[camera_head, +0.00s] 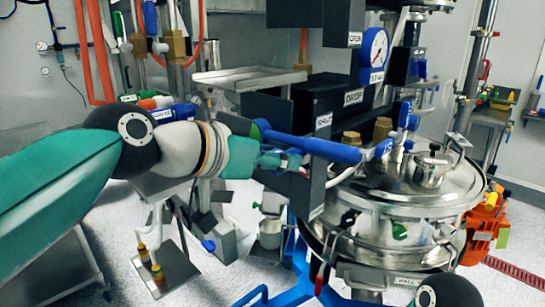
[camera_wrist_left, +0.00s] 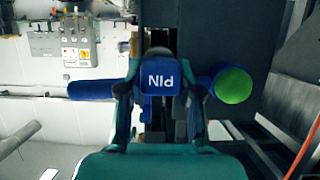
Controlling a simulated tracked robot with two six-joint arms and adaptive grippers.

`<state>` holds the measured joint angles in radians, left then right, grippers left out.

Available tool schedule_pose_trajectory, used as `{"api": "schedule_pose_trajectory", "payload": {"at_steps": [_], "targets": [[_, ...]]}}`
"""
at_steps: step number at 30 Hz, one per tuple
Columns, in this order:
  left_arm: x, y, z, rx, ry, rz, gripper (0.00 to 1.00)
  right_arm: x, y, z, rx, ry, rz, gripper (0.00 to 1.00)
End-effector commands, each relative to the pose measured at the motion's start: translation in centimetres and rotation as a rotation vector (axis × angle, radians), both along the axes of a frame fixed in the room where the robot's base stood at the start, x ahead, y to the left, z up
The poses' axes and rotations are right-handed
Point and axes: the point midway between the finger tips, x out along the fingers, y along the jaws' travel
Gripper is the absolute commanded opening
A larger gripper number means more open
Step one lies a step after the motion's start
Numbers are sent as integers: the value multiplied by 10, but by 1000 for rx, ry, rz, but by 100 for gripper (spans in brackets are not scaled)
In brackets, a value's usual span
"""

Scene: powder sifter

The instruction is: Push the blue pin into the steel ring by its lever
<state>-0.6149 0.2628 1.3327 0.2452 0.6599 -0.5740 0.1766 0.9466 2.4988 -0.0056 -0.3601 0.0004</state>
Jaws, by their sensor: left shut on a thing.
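The blue pin (camera_head: 315,147) is a long bar that points right toward the steel vessel, with a green end on its left. In the left wrist view the pin (camera_wrist_left: 95,90) runs across behind my fingers, with its green end at the right. My right gripper is not in view.
The steel vessel (camera_head: 405,190) with clamps and a domed lid stands at the right. A black control box (camera_head: 330,100) and a gauge (camera_head: 375,48) are above the pin. A steel tray (camera_head: 250,78) is behind my left arm. An orange device (camera_head: 485,222) stands far right.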

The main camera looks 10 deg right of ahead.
Motion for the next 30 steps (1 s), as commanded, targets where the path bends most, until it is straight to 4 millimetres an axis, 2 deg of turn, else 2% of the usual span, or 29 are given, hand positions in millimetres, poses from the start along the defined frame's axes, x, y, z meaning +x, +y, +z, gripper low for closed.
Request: {"api": "schedule_pose_trajectory", "payload": {"at_steps": [9, 10, 14, 15, 25, 30], "targets": [[4, -6, 0, 0, 0, 0, 0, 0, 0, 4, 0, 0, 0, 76], [4, -6, 0, -1, -1, 0, 40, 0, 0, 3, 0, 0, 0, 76], [4, -6, 0, 0, 0, 0, 61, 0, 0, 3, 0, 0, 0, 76], [4, -6, 0, 0, 0, 0, 64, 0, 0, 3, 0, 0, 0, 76], [3, -4, 0, 1, 1, 0, 64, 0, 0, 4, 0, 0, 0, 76], [-5, 7, 7, -1, -1, 1, 64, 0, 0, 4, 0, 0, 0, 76]]}}
